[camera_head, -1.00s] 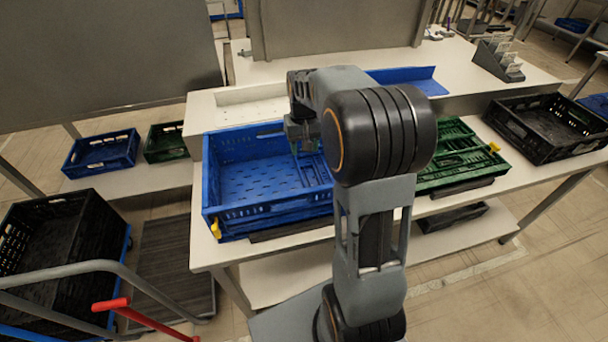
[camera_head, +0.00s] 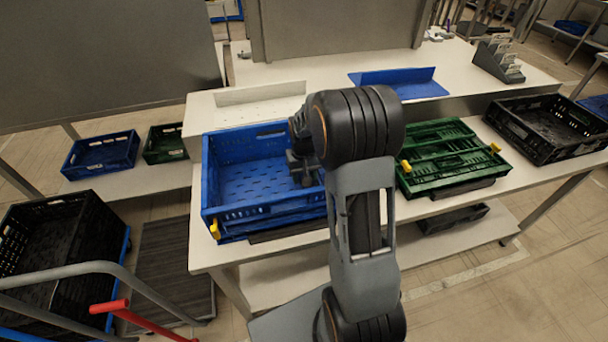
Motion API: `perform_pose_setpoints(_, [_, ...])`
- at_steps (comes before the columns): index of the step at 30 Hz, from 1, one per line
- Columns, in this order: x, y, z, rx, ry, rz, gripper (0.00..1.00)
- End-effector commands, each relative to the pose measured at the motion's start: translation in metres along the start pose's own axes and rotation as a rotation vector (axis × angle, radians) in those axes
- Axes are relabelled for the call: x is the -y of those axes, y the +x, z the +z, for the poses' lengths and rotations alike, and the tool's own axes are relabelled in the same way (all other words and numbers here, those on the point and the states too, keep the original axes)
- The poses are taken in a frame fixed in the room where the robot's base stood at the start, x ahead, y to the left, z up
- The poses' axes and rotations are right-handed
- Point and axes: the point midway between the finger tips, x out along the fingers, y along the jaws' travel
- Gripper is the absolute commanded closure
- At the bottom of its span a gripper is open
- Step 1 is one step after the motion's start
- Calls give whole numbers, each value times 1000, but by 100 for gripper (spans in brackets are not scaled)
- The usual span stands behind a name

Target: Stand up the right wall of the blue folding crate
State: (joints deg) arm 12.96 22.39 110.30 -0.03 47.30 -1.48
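The blue folding crate (camera_head: 262,212) sits on the white table, left of my arm. Its back wall (camera_head: 245,144) and left wall stand up, and its front side shows upright at the near edge. My gripper (camera_head: 304,180) points down over the crate's right part, at the inner right side. My arm covers most of the crate's right edge, so the right wall is largely hidden and I cannot tell its angle. The fingertips are small and dark, and I cannot tell whether they hold the wall. A yellow latch (camera_head: 215,229) shows at the front left corner.
A folded green crate (camera_head: 450,160) lies right of my arm, with a black crate (camera_head: 550,125) beyond it. A blue angled sheet (camera_head: 400,82) lies on the raised surface behind. A trolley with a black crate (camera_head: 55,240) stands at the left.

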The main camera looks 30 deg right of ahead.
Motion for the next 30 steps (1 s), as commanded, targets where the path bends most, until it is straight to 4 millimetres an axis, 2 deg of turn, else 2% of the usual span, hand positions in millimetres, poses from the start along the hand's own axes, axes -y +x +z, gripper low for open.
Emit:
perform_pose_setpoints(5, [0,0,0,0,0,0,53])
perform_pose_setpoints(20, [0,0,0,0,0,0,100])
perform_pose_setpoints(30, [0,-2,0,0,1,-7,100])
